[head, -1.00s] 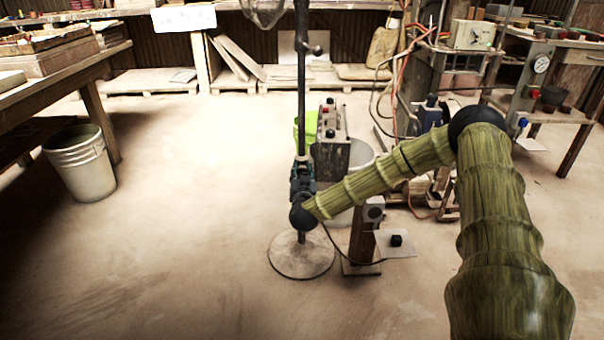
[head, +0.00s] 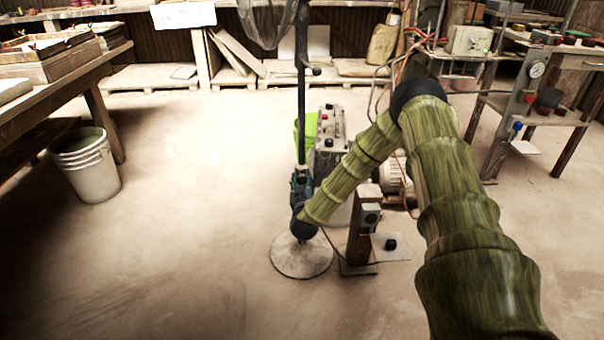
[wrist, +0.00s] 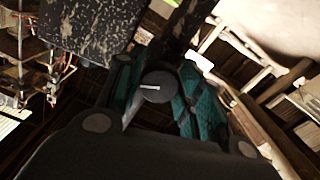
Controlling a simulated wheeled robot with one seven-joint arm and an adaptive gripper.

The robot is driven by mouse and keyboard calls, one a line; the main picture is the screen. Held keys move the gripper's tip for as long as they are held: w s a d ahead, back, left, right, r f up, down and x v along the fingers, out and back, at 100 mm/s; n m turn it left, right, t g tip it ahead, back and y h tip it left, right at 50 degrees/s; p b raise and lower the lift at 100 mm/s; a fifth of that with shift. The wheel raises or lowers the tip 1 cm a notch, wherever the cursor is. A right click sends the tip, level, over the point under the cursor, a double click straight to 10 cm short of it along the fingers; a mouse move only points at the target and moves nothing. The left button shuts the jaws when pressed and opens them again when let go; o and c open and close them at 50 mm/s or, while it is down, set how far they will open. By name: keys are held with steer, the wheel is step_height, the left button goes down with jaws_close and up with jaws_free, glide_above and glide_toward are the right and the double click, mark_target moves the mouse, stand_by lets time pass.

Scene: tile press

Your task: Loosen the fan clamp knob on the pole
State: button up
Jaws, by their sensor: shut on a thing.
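The fan's dark upright pole (head: 302,110) rises from a round floor base (head: 301,258). Part of the fan's wire cage (head: 265,22) shows at the top edge, and a small side handle (head: 316,70) sticks out below it. In the wrist view a round dark knob (wrist: 157,86) with a white mark sits between the fingers of my gripper (wrist: 158,96). They are shut on it. In the head view the knob is hidden by the gripper.
A control box (head: 331,122) and a green item (head: 310,130) stand just behind the pole. A wooden post (head: 362,225) with a cable is close on the right. A white bucket (head: 86,168) stands by the left bench (head: 105,130). Open floor lies left and front.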

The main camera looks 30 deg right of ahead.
steer(key=n+p, duration=0.5)
steer(key=shift+a+r, duration=0.1)
steer(key=shift+r, duration=0.1)
steer(key=n+p, duration=0.2)
steer(key=n, duration=0.2)
steer(key=shift+f+n+p, duration=0.1)
steer(key=shift+n+p, duration=0.2)
steer(key=n, duration=0.5)
steer(key=shift+f, duration=0.1)
steer(key=shift+n+b, duration=0.35)
steer(key=shift+n, duration=1.95)
steer(key=o, duration=1.1)
steer(key=shift+c, duration=0.2)
